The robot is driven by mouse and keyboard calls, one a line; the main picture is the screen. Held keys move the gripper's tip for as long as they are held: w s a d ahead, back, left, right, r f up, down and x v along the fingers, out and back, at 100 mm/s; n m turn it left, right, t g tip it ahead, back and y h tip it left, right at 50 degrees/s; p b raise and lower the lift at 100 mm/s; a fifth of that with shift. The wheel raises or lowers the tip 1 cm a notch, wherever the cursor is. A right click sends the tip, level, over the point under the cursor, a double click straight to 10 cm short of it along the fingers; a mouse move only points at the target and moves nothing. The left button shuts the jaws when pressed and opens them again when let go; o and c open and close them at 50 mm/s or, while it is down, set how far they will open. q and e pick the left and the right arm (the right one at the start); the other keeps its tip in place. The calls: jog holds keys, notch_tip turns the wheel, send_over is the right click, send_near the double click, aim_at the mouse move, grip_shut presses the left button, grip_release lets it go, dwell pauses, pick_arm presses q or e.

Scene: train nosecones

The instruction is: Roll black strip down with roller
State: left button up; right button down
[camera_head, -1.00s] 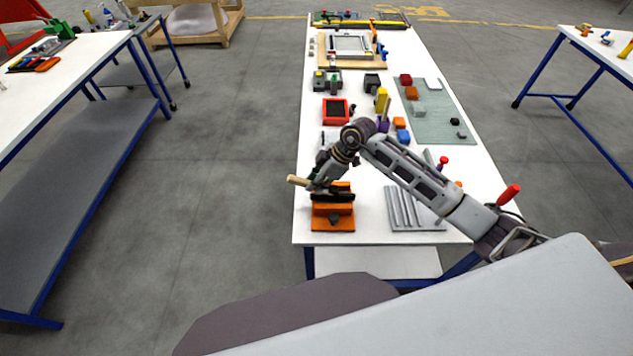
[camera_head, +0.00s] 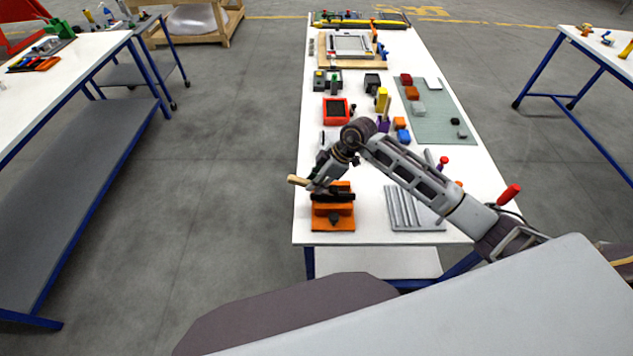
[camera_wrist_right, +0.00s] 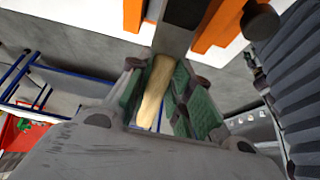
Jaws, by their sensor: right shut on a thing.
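An orange fixture (camera_head: 343,225) stands at the near left end of the white table, with a black strip (camera_head: 343,197) lying across it. My right gripper (camera_head: 318,185) is at the fixture's upper left side. It is shut on the light wooden handle (camera_head: 297,180) of the roller, whose end sticks out to the left. In the right wrist view the handle (camera_wrist_right: 155,92) sits between the green finger pads. The roller's working end is hard to make out, and I cannot tell whether it touches the strip. My left gripper is not in view.
A grey ribbed plate (camera_head: 412,210) lies right of the fixture, under my right arm. A red-handled tool (camera_head: 509,194) is near the right edge. A red tray (camera_head: 336,111) and several coloured blocks stand farther back. The table's left edge is close to the fixture.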

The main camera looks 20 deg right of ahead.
aim_at(331, 188)
jog(key=shift+s+d, duration=0.15)
jog(key=shift+d, duration=0.4)
jog(key=shift+s+d, duration=0.15)
jog(key=shift+d, duration=0.4)
dwell(1.6)
dwell(0.9)
jog(key=shift+s+d, duration=0.15)
jog(key=shift+d, duration=0.4)
dwell(0.7)
jog(key=shift+s+d, duration=0.15)
jog(key=shift+d, duration=0.35)
dwell(1.1)
jog(key=shift+f, duration=0.1)
dwell(0.9)
jog(key=shift+r, duration=0.3)
